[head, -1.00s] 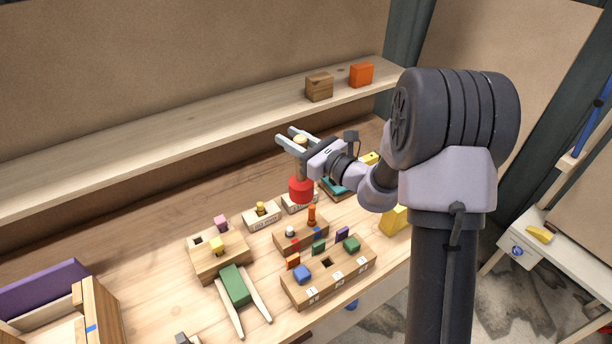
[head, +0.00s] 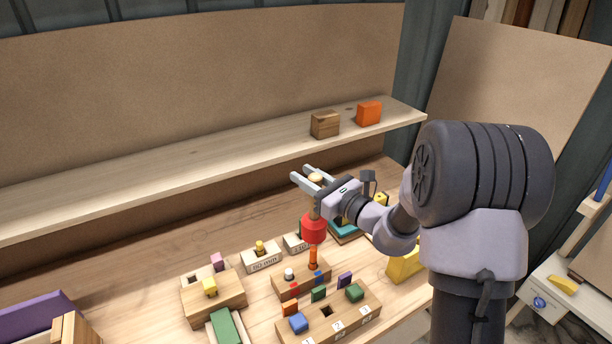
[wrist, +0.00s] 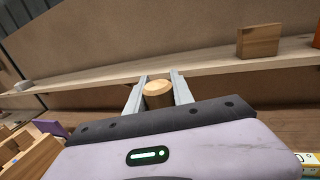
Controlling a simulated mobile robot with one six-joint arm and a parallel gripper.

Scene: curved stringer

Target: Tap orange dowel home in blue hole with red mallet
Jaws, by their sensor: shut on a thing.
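My gripper (head: 308,178) is shut on the wooden handle of the red mallet (head: 314,228), which hangs head down. The handle's end (wrist: 158,90) shows between the fingers in the wrist view. The orange dowel (head: 313,259) stands upright in a small wooden block (head: 290,293), beside a blue mark (head: 318,275). The mallet head appears directly over the dowel and hides its top; I cannot tell whether they touch. The hole under the dowel is hidden.
A white-topped peg (head: 289,273) stands left of the dowel on the same block. A wooden block with coloured cubes (head: 350,321) is in front, and a labelled block (head: 262,260) behind. A shelf (head: 220,160) runs along the back, holding a brown box (head: 325,125) and orange box (head: 369,113).

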